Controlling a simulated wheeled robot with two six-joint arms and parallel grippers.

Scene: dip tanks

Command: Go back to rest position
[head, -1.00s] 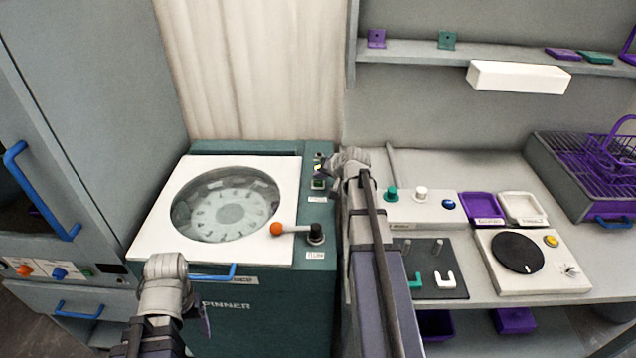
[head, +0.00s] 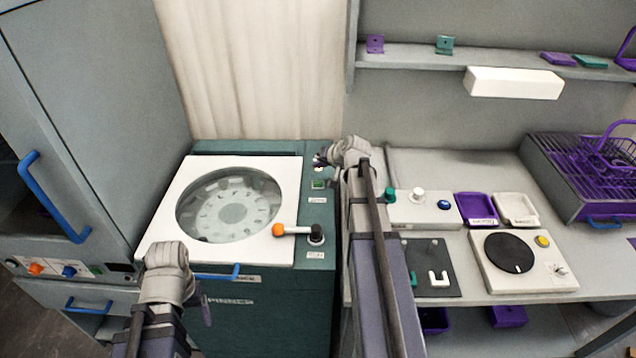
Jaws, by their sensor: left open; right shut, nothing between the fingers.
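My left gripper (head: 165,256) is at the lower left, in front of the left front corner of the spinner (head: 276,302). Its fingers are mostly hidden behind its own wrist; it is open and holds nothing that I can see. My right gripper (head: 322,160) is above the back right of the spinner, beside its control strip with the green button (head: 318,184). It is shut and empty. The spinner's white lid (head: 160,232) is down, with a round window (head: 232,208) showing the drum. The orange-knobbed lever (head: 278,230) points left across the lid's edge.
A grey cabinet with a blue handle (head: 52,197) stands close on the left. On the right, a bench (head: 440,163) holds a control box (head: 432,212), purple tray (head: 477,208), white tray (head: 516,209), turntable unit (head: 510,252) and purple basket rack (head: 580,165). A shelf (head: 500,62) hangs above.

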